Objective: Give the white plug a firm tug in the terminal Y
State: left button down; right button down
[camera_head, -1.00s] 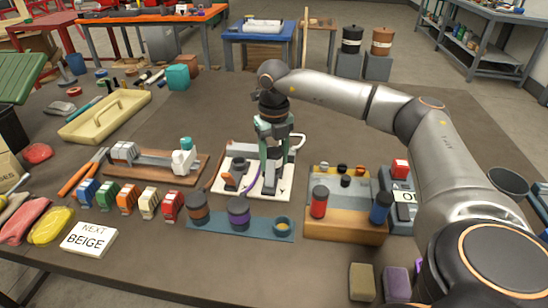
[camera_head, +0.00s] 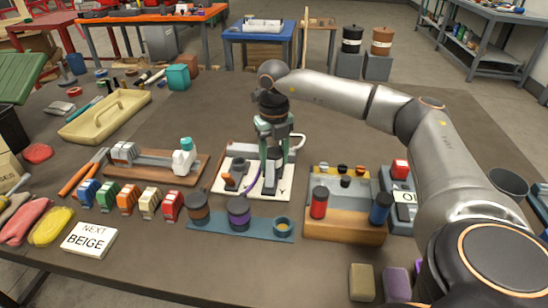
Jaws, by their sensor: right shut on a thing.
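The white terminal board (camera_head: 229,183) lies mid-table, with a letter Y printed near its right front corner. My right gripper (camera_head: 270,168) points straight down over the right half of this board. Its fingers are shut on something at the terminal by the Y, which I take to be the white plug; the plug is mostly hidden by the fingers. A white cable loop (camera_head: 299,139) shows just behind and to the right of the gripper. My left gripper is not in view.
Left of the board is a wooden base (camera_head: 152,167) with white parts. In front are a blue rack (camera_head: 264,228) and several coloured blocks. At right is a wooden box (camera_head: 345,228) with red and blue cylinders. The table behind the board is clear.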

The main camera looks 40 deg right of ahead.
jog(key=shift+w, duration=0.1)
dwell(0.3)
jog(key=shift+c, duration=0.8)
grip_release()
notch_tip(320, 180, up, 12)
jog(key=p, duration=0.2)
jog(key=shift+r, duration=0.25)
